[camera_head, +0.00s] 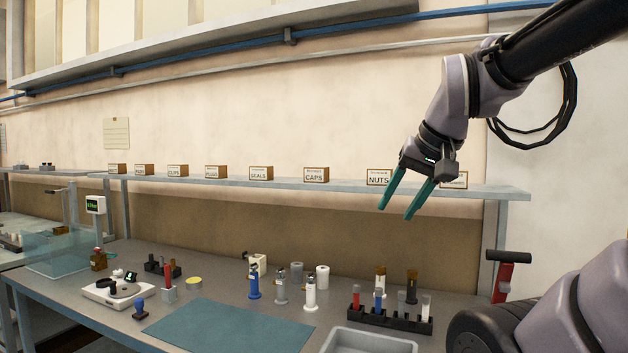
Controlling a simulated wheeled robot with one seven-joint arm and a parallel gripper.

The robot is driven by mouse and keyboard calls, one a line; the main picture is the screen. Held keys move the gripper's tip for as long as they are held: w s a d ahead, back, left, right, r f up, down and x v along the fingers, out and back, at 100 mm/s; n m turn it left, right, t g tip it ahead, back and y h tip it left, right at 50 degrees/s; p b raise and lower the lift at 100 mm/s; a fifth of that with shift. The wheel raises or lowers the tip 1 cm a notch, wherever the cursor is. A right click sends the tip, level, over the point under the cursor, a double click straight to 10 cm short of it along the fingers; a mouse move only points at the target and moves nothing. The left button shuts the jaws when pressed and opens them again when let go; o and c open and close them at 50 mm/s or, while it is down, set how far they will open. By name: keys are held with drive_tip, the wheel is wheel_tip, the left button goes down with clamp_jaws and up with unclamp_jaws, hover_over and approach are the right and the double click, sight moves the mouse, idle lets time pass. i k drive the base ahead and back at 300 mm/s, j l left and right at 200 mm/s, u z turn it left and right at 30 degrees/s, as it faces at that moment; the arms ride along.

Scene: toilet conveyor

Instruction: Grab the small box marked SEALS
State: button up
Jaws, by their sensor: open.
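The small box marked SEALS (260,174) stands upright on the raised shelf at the back of the bench, near the middle of the row of boxes. It has a pale labelled front and a brown side. My gripper (398,202) is at the right, in front of the shelf, with its two green fingers apart and pointing down and left. It holds nothing. It is well to the right of the SEALS box and overlaps the view near the NUTS box (378,178).
The CAPS box (315,175) stands right of SEALS, and other small labelled boxes stand to its left. Below the shelf (480,190), the bench holds bottles, a tube rack (390,319), a scale (115,292), a blue mat (228,330) and a grey tray (370,341).

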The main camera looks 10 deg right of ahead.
sight(256, 173)
drive_tip(key=i+j+z, duration=0.15)
drive_tip(key=j, duration=0.3)
drive_tip(key=i+j+z, duration=0.1)
drive_tip(key=j, duration=0.4)
drive_tip(key=i+j+z, duration=0.15)
drive_tip(key=j, duration=0.35)
drive_tip(key=i+j+z, duration=0.15)
drive_tip(key=j, duration=0.35)
drive_tip(key=i+j+z, duration=0.15)
drive_tip(key=j, duration=0.35)
drive_tip(key=k, duration=0.05)
